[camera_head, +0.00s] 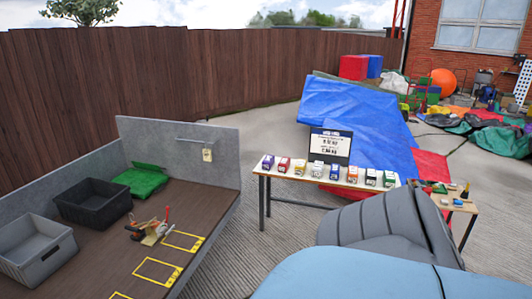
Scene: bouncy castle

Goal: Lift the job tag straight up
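A small pale tag (207,154), which looks like the job tag, hangs from a thin metal bar (195,141) on the grey back panel of the workbench (140,225). It hangs upright above the right part of the bench top. Its writing is too small to read. Neither of my grippers shows in this view, and nothing visible touches the tag.
A black crate (92,203), a grey crate (35,250), a green folded cloth (141,180) and hand tools (150,231) are on the bench. A table (285,174) with several coloured boxes stands right. Large rounded grey and blue shapes fill the lower right.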

